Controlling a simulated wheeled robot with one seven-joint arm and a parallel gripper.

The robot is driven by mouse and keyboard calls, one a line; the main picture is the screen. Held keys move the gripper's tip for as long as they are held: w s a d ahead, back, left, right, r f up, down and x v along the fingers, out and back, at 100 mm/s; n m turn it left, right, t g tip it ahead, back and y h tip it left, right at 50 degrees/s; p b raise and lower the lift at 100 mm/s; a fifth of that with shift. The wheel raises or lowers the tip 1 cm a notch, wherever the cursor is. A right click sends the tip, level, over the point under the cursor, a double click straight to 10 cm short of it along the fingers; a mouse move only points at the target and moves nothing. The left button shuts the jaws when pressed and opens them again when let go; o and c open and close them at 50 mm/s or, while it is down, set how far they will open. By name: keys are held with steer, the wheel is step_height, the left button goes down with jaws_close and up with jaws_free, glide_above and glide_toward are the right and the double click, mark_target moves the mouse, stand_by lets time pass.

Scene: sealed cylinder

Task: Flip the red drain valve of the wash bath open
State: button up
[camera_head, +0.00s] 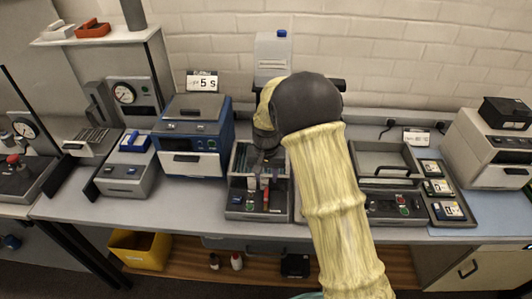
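The wash bath station (236,207) appears to be the dark unit in the middle of the bench, below a pale tank (272,58) with a blue cap. A narrow red lever (266,197), likely the drain valve, stands roughly front to back in its front part. My gripper (264,172) hangs over this unit, just behind or above the red lever. It is small and dark against the unit, so its fingers and any contact with the lever are unclear. My yellow-sleeved arm covers the unit's right side.
A blue and white machine (197,140) stands close on the left. A dark tray station (385,200) with red and green buttons lies to the right, partly behind my arm. A yellow bin (140,250) sits below the bench. Some bare grey bench (180,215) shows at the front left.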

step_height(320, 180, up, 11)
steer(key=b, duration=0.1)
steer(key=shift+r+b, duration=0.2)
steer(key=shift+b, duration=0.2)
steer(key=s+d+f+t, duration=0.1)
steer(key=s+d+f, duration=0.1)
steer(key=s+d, duration=0.6)
steer(key=s+d+f+t, duration=0.1)
steer(key=s+d+f, duration=0.1)
steer(key=s+d, duration=0.6)
steer(key=s, duration=0.4)
steer(key=shift+s+d+t, duration=0.3)
steer(key=shift+s+d, duration=0.1)
